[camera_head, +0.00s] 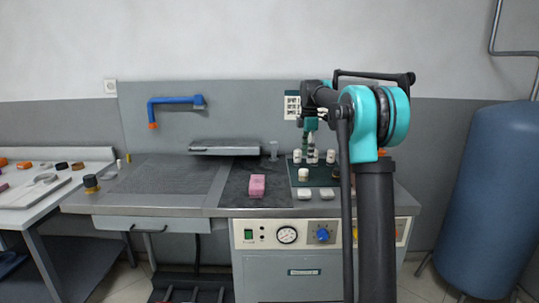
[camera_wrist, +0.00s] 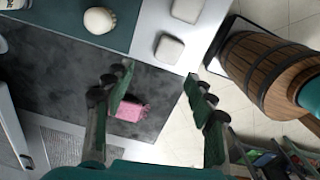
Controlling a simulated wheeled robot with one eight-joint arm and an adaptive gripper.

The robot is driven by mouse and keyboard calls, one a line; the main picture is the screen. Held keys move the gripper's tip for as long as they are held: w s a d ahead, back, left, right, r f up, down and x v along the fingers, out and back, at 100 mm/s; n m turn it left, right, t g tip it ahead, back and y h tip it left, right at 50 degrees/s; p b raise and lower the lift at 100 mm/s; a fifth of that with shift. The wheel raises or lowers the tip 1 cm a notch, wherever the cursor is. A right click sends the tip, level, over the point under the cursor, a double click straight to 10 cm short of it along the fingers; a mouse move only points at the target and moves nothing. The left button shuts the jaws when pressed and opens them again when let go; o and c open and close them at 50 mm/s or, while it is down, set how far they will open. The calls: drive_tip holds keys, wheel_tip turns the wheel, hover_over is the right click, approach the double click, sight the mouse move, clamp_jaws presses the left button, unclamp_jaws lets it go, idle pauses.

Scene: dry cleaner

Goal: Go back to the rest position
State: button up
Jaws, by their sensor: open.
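My gripper (camera_wrist: 160,90) is open, with its two green-padded fingers apart in the wrist view. Nothing is held between them. A pink block (camera_wrist: 130,111) lies on the dark mat below, beside the left finger in that view and apart from it. In the head view, my arm rises at the right in front of the workbench (camera_head: 150,205), and my gripper (camera_head: 311,126) hangs over the bench's right part, above the green mat. The pink block (camera_head: 257,186) stands on the dark mat left of it.
Several small bottles (camera_head: 313,156) and a cream round item (camera_head: 303,175) stand on the green mat. Two pale square pieces (camera_head: 304,194) lie in front. A raised grey shelf (camera_head: 225,147) and a blue swing arm (camera_head: 178,100) are behind. A blue tank (camera_head: 490,200) stands right.

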drive_tip(key=s+d+f+m+t, duration=0.1)
drive_tip(key=s+f+m, duration=0.5)
drive_tip(key=s, duration=0.7)
drive_tip(key=s+d+f+m+t, duration=0.1)
drive_tip(key=s+f+m, duration=0.5)
drive_tip(key=s+f, duration=0.5)
drive_tip(key=s+d+f+m+t, duration=0.2)
drive_tip(key=s+f+m, duration=0.5)
drive_tip(key=s, duration=0.9)
drive_tip(key=shift+f, duration=0.65)
